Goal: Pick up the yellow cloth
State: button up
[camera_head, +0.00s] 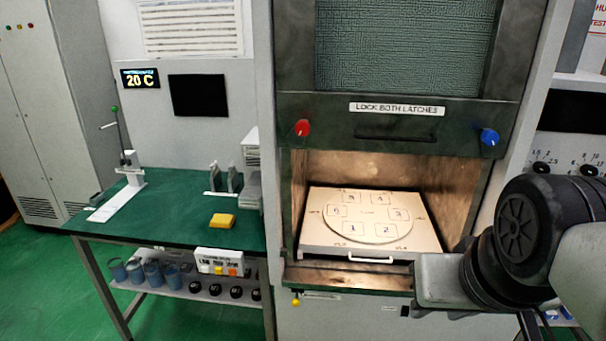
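The yellow cloth (222,220) is a small folded pad. It lies flat near the front edge of the green-topped table (165,222) at the left. My arm shows at the lower right, in front of the right side of the microwave chamber. The fingers of my gripper cannot be made out, so I see no contact with the cloth. The cloth is well to the left of my arm, and nothing covers it.
A lever stand (128,175) and small upright plates (225,178) stand on the table. The open chamber holds a numbered round plate (366,238). Green floor (50,285) is clear at left.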

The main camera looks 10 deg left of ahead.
aim_at(218, 221)
jog(key=i+j+z, duration=0.15)
jog(key=j, duration=0.35)
jog(key=i+j+z, duration=0.15)
jog(key=j, duration=0.4)
jog(key=i+j+z, duration=0.15)
jog(key=i+j, duration=0.15)
jog(key=j, duration=0.3)
jog(key=i+j+z, duration=0.1)
jog(key=j, duration=0.45)
jog(key=i+j+z, duration=0.15)
jog(key=j, duration=0.45)
jog(key=j+z, duration=0.15)
jog(key=j, duration=0.45)
jog(key=i, duration=0.05)
